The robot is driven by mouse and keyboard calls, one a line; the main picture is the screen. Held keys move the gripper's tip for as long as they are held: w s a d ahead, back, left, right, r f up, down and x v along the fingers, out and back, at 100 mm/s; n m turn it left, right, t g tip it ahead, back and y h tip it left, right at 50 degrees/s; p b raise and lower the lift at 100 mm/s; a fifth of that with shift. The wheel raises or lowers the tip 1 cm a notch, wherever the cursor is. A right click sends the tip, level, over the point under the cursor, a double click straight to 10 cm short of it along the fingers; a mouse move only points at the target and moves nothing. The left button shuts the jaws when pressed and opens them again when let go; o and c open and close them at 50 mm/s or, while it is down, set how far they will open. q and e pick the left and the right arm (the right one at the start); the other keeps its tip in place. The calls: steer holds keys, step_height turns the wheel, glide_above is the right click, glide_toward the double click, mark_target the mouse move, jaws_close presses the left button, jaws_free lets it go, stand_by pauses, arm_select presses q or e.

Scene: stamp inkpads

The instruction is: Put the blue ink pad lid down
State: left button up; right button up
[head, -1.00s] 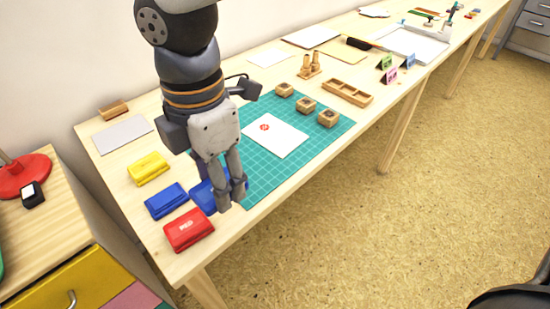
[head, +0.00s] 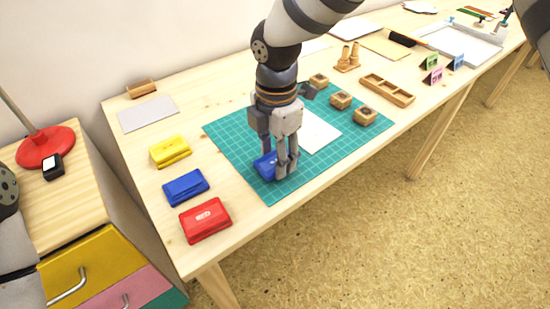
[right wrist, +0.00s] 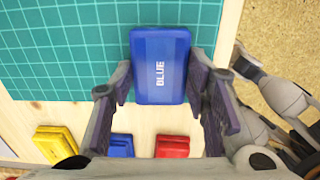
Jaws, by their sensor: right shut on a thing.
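The blue ink pad lid (head: 264,166) is at the near left part of the green cutting mat, partly hidden behind my right gripper (head: 286,172) in the head view. In the right wrist view, the lid (right wrist: 160,65), marked "BLUE", lies between the fingers of my right gripper (right wrist: 164,92), which is shut on it. It overlies the mat; I cannot tell whether it touches it. The blue ink pad (head: 186,187) sits on bare wood to the left. My left gripper is not in view.
A yellow pad (head: 170,151) and a red pad (head: 205,220) flank the blue pad. The green mat (head: 228,137) bears a white paper (head: 320,132) and several wooden stamps (head: 341,99). The mat is clear around its left corner. The table's front edge is near.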

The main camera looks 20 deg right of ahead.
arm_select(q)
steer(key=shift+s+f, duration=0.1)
arm_select(e)
steer(key=shift+f, duration=0.8)
steer(key=shift+f, duration=0.2)
steer(key=o, duration=0.8)
steer(key=shift+o, duration=0.2)
steer(key=shift+r, duration=0.1)
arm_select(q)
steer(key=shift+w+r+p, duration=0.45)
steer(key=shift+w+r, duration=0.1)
arm_select(e)
step_height(320, 180, up, 12)
steer(key=shift+r, duration=0.1)
